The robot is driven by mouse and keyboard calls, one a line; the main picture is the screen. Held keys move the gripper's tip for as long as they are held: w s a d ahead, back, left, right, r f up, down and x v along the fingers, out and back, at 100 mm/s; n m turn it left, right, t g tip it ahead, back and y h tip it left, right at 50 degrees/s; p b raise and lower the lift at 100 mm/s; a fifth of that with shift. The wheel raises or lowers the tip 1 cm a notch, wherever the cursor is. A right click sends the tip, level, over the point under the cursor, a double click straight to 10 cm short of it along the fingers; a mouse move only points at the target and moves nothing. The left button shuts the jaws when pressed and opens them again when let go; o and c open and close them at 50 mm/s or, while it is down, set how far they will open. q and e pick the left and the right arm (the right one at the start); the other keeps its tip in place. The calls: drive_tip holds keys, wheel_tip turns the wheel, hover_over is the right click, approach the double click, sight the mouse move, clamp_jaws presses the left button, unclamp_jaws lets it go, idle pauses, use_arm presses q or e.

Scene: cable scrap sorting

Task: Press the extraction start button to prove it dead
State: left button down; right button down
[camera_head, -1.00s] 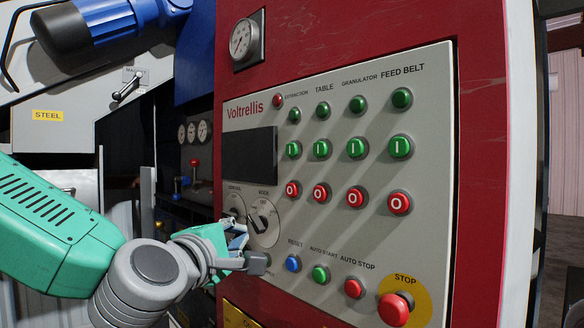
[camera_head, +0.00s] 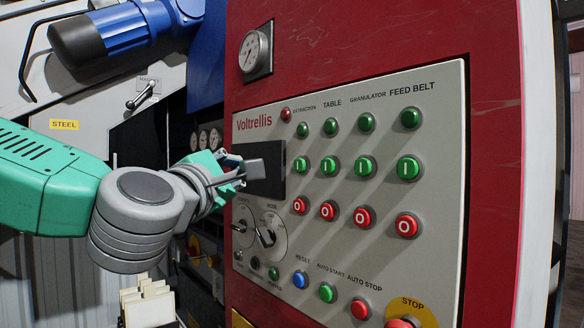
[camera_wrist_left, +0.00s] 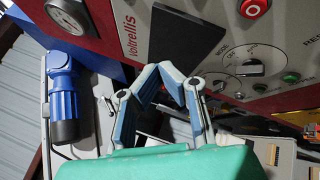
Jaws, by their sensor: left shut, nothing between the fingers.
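The extraction start button (camera_head: 301,165) is the leftmost green "I" button in its row on the grey Voltrellis panel (camera_head: 440,200). My left gripper (camera_head: 258,170) is shut and empty. In the head view it overlaps the dark display (camera_head: 270,150), just left of that button, with a visible gap to it. The gripper's closed fingers (camera_wrist_left: 160,74) also show in the wrist view, below the dark display (camera_wrist_left: 190,30). The start button does not show clearly there. My right gripper is not in view.
The extraction stop button (camera_head: 299,205) sits below the start button. A green lamp (camera_head: 303,130) is above it, and a red lamp (camera_head: 286,114) is at upper left. Two rotary knobs, including the mode knob (camera_head: 267,237), are below the display. The red emergency stop (camera_head: 402,323) is low right.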

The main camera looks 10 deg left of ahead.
sight(300, 166)
use_arm(q)
drive_tip(key=shift+w+d+p, duration=0.3)
drive_tip(key=shift+w+d, duration=1.1)
drive_tip(key=shift+w, duration=0.25)
drive_tip(key=shift+w+d+p, duration=0.25)
drive_tip(key=shift+w+d, duration=1.1)
drive_tip(key=shift+w, duration=0.3)
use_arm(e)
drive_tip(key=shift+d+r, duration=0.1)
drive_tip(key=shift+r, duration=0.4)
use_arm(q)
drive_tip(key=shift+d, duration=0.6)
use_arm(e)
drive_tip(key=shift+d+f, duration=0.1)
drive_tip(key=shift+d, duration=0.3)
use_arm(q)
drive_tip(key=shift+a, duration=0.45)
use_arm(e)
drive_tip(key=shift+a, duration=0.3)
use_arm(q)
drive_tip(key=shift+d, duration=0.35)
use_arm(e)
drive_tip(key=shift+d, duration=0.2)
